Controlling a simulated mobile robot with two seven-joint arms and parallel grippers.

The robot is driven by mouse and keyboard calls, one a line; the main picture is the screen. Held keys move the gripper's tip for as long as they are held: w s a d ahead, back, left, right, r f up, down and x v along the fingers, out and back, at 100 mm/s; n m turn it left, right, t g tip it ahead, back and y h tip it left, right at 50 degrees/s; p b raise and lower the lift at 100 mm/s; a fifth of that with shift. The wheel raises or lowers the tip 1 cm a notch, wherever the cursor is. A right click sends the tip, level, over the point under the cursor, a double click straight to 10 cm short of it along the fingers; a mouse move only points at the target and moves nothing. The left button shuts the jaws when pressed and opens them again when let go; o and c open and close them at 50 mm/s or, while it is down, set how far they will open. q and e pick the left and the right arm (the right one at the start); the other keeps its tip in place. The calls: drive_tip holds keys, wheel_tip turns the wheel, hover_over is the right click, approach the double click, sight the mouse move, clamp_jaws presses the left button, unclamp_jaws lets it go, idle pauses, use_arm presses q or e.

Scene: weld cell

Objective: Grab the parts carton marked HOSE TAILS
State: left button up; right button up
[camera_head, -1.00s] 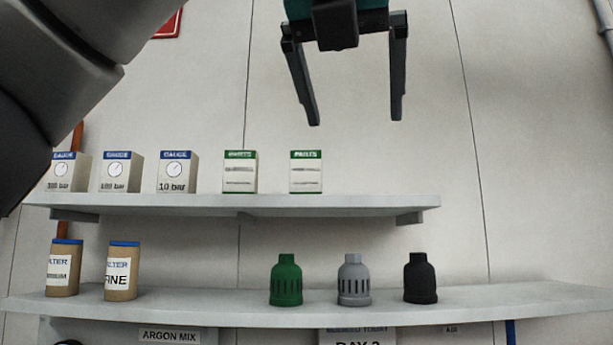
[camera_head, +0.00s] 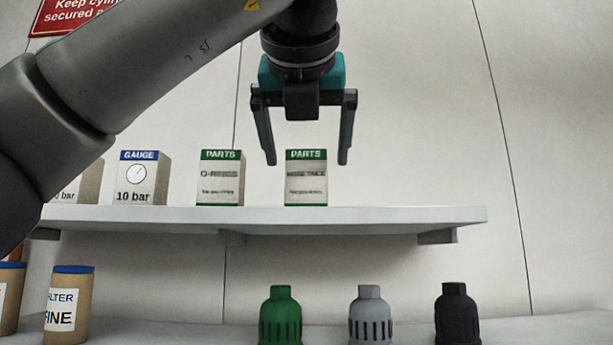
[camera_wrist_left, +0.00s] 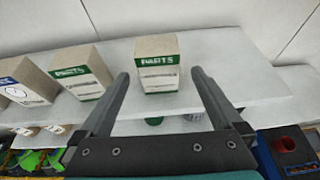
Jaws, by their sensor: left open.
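The parts carton with a green band and a blurred label that seems to read HOSE TAILS (camera_head: 306,180) stands upright at the right of the row on the upper shelf. A similar PARTS carton marked O-RINGS (camera_head: 220,178) stands to its left. My left gripper (camera_head: 306,162) is open, its fingertips at the height of the right carton's top and to either side of it in the head view. In the left wrist view the right carton (camera_wrist_left: 158,75) shows between and beyond the two open fingers, with no contact visible. My right gripper is not in view.
The upper shelf (camera_head: 380,216) is bare right of the cartons. A 10 bar gauge carton (camera_head: 142,180) stands further left. On the lower shelf are green (camera_head: 281,318), grey (camera_head: 370,318) and black (camera_head: 457,318) slotted bottle-shaped parts and a filter canister (camera_head: 68,308).

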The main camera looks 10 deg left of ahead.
sight(306, 165)
use_arm(q)
drive_tip(key=shift+w+a+f, duration=0.1)
drive_tip(key=shift+w+f, duration=0.1)
drive_tip(key=shift+w, duration=0.3)
drive_tip(key=shift+w+a+f+p, duration=0.1)
drive_tip(key=shift+w+p, duration=0.25)
drive_tip(key=shift+w, duration=0.05)
drive_tip(key=p+x, duration=0.1)
drive_tip(key=x, duration=0.2)
drive_tip(key=shift+w+a+p, duration=0.2)
drive_tip(key=shift+w+p, duration=0.1)
drive_tip(key=shift+w+f, duration=0.2)
drive_tip(key=shift+w, duration=0.15)
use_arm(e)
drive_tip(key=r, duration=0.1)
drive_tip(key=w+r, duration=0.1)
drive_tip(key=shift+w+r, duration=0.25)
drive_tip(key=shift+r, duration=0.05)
use_arm(q)
drive_tip(key=shift+s, duration=0.1)
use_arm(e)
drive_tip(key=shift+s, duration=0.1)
use_arm(q)
drive_tip(key=shift+c, duration=0.7)
drive_tip(key=c, duration=1.3)
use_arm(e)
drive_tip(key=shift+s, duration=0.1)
